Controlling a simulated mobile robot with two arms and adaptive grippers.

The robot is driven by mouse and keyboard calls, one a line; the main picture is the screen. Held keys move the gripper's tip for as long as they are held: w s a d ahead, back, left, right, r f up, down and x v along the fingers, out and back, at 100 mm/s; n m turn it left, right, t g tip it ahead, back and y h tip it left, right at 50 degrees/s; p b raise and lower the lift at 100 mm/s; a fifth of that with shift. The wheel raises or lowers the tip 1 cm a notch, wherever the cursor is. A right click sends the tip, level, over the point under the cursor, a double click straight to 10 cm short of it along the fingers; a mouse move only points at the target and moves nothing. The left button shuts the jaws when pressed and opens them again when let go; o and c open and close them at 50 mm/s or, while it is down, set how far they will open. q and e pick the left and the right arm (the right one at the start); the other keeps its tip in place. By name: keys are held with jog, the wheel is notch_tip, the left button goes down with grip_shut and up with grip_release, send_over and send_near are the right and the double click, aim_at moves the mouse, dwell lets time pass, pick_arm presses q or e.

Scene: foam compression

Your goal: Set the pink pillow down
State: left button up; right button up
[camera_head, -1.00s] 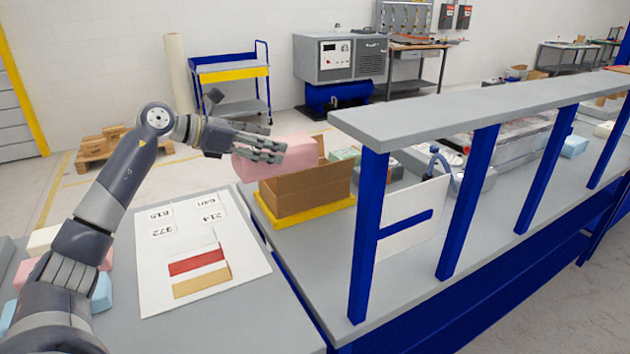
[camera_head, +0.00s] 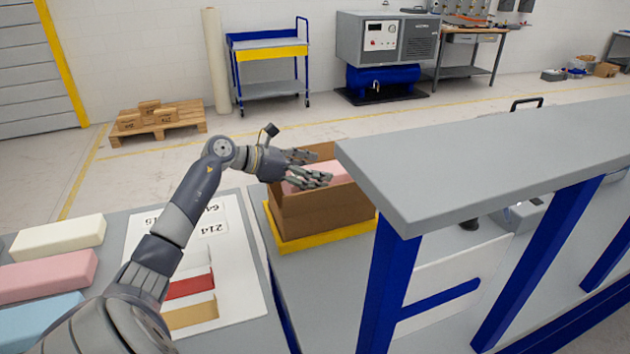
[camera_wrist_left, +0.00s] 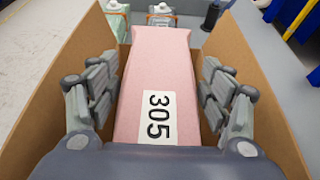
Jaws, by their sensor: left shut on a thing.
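The pink pillow (camera_head: 335,172) is a long soft block with a white 305 label, which shows in the left wrist view (camera_wrist_left: 160,70). My left gripper (camera_head: 308,170) is shut on it, with fingers along both long sides (camera_wrist_left: 160,95). The pillow is inside the open cardboard box (camera_head: 325,212), between its walls. Its underside is hidden, so I cannot tell whether it touches the box floor. My right gripper is out of view.
The box stands on a yellow tray (camera_head: 322,238) on the grey bench. A grey shelf (camera_head: 490,150) on blue posts is close to the right. White, pink (camera_head: 45,276) and blue blocks lie at left, beside a white board (camera_head: 238,275) with coloured strips.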

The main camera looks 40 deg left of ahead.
pick_arm(q)
notch_tip(320, 180, down, 3)
jog(key=shift+w+f+p, duration=0.1)
jog(key=shift+p, duration=0.2)
jog(key=shift+f, duration=0.1)
jog(key=shift+f+b, duration=0.3)
jog(key=shift+b, duration=0.2)
jog(key=shift+f+b, duration=0.3)
jog(key=shift+b, duration=0.05)
jog(key=o, duration=0.9)
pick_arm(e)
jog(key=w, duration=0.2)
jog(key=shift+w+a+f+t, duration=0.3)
pick_arm(q)
jog(key=shift+r, duration=0.15)
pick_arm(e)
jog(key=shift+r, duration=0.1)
